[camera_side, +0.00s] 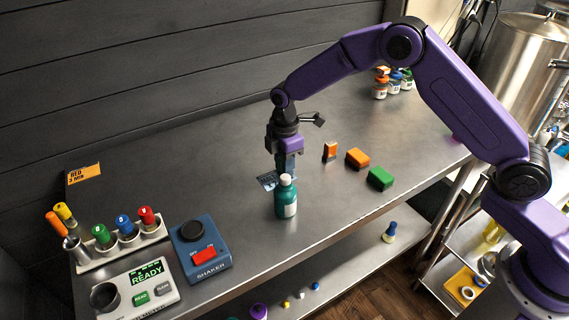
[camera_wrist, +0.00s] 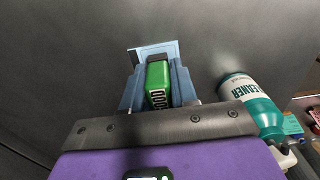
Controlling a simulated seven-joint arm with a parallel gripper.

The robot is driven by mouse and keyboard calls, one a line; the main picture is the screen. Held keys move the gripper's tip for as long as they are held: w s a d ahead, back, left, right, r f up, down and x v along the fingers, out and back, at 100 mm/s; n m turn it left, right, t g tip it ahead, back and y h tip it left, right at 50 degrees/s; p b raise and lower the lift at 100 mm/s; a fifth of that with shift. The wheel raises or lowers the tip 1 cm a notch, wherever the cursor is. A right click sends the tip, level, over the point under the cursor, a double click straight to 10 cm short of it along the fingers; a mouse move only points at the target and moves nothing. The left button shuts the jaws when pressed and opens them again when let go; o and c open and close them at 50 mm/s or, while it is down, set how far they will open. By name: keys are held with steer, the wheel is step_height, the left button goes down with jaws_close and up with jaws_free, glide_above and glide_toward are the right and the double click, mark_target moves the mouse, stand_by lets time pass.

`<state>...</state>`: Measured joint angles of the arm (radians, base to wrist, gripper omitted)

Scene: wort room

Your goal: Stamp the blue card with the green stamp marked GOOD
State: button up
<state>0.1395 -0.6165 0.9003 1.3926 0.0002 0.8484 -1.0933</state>
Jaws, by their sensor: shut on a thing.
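My gripper (camera_side: 287,166) points down at the middle of the bench, just behind the cleaner bottle. The stamp is mostly hidden in the side view. The blue card (camera_side: 266,181) lies on the bench at the fingertips, partly covered by the gripper and bottle. In the wrist view the card (camera_wrist: 136,55) shows beyond the stamp's far end. I cannot tell whether the stamp touches it.
A teal cleaner bottle (camera_side: 286,199) stands close in front of the gripper. Orange blocks (camera_side: 358,158) and a green block (camera_side: 381,178) lie to the right. A blue shaker (camera_side: 201,249), a READY device (camera_side: 139,286) and a tube rack (camera_side: 123,247) are at left.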

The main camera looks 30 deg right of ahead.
steer(key=shift+f, duration=0.5)
stand_by(0.9)
steer(key=shift+r, duration=3.55)
